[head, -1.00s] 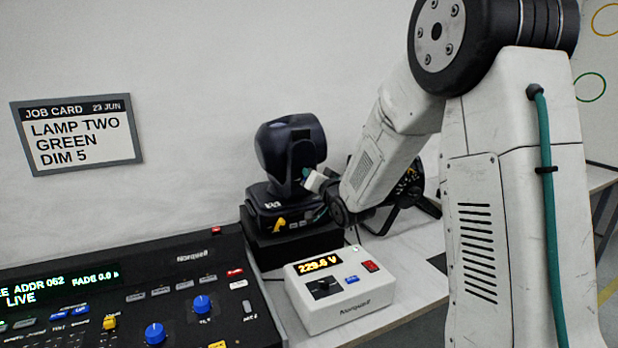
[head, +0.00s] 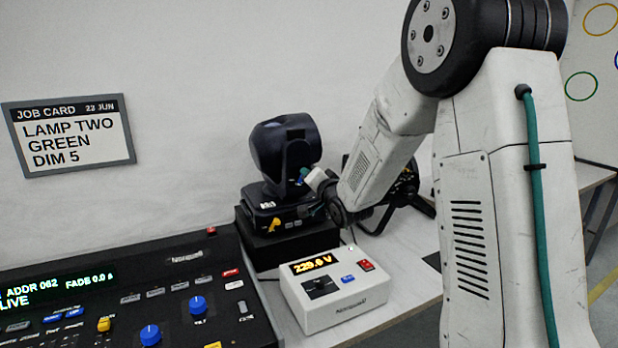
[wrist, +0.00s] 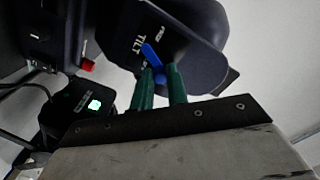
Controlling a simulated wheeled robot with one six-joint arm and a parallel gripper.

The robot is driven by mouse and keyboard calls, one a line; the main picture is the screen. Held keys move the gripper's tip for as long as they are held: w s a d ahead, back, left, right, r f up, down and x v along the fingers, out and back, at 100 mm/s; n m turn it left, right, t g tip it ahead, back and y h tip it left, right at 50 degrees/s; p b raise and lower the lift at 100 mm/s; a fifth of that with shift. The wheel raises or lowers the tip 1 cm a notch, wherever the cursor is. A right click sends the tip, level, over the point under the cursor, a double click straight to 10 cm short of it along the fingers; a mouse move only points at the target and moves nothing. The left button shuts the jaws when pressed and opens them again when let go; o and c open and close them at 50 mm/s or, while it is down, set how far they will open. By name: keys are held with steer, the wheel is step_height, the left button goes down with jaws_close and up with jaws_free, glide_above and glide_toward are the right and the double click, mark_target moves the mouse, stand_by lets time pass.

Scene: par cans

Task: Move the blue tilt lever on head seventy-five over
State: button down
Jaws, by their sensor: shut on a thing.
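The moving head lamp (head: 286,150), dark navy, stands on a black box behind the white meter. In the wrist view its yoke arm (wrist: 188,38) carries the printed word TILT beside the blue tilt lever (wrist: 152,58). My gripper (wrist: 160,78) has two green fingers, one on each side of the lever's lower end, shut on it. The lever's upper part sticks out above the fingertips, leaning up and left.
A white meter box (head: 335,290) reading about 229 V stands in front of the lamp. A lighting desk (head: 150,300) fills the lower left. A job card (head: 70,135) hangs on the wall. A second black lamp stands behind my arm.

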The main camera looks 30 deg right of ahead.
steer(key=c, duration=1.4)
jaws_free()
steer(key=s, duration=0.8)
